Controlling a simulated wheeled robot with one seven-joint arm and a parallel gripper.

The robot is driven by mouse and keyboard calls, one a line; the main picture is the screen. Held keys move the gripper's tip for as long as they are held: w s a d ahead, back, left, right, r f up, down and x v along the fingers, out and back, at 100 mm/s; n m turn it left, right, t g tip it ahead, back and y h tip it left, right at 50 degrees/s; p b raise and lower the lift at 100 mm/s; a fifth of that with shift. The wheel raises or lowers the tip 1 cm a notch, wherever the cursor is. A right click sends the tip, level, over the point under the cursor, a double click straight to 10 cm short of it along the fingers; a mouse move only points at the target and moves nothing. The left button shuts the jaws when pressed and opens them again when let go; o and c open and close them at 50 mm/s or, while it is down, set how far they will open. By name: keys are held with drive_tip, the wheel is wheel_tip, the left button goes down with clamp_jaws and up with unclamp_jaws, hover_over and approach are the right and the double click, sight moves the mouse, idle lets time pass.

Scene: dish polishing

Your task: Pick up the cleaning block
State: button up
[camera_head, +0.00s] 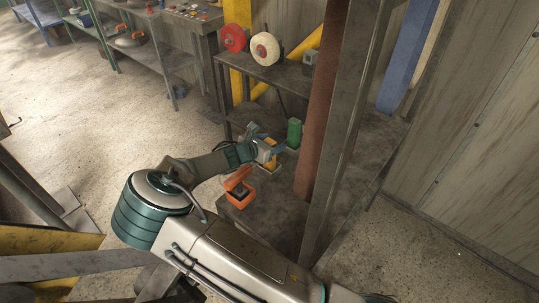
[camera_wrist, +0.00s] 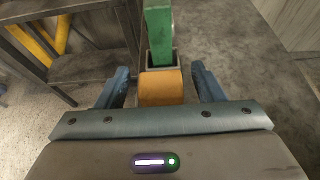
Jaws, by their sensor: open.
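A yellow-orange block (camera_wrist: 160,88) lies between the two blue fingers of my gripper (camera_wrist: 160,72) in the wrist view, with a gap visible on each side. My gripper (camera_head: 271,152) is open at the worktable in the head view, where it partly hides the yellow block (camera_head: 271,163). A green block (camera_wrist: 158,30) stands in a small grey holder just beyond the yellow one; it also shows in the head view (camera_head: 294,132). An orange block (camera_head: 238,183) sits in an orange holder nearer my arm. The frames do not show which block is called the cleaning block.
A dark worktable (camera_head: 279,217) bears the blocks. A red-brown post (camera_head: 323,100) and a grey metal upright stand close to the right of my gripper. Red and white polishing wheels (camera_head: 265,48) sit on a shelf behind. Open concrete floor (camera_head: 60,110) lies to the left.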

drive_tip(key=shift+w+d+f, duration=0.25)
drive_tip(key=shift+w+d, duration=0.1)
drive_tip(key=shift+w, duration=0.1)
drive_tip(key=c, duration=1)
drive_tip(key=shift+o, duration=0.2)
drive_tip(key=shift+r, duration=0.1)
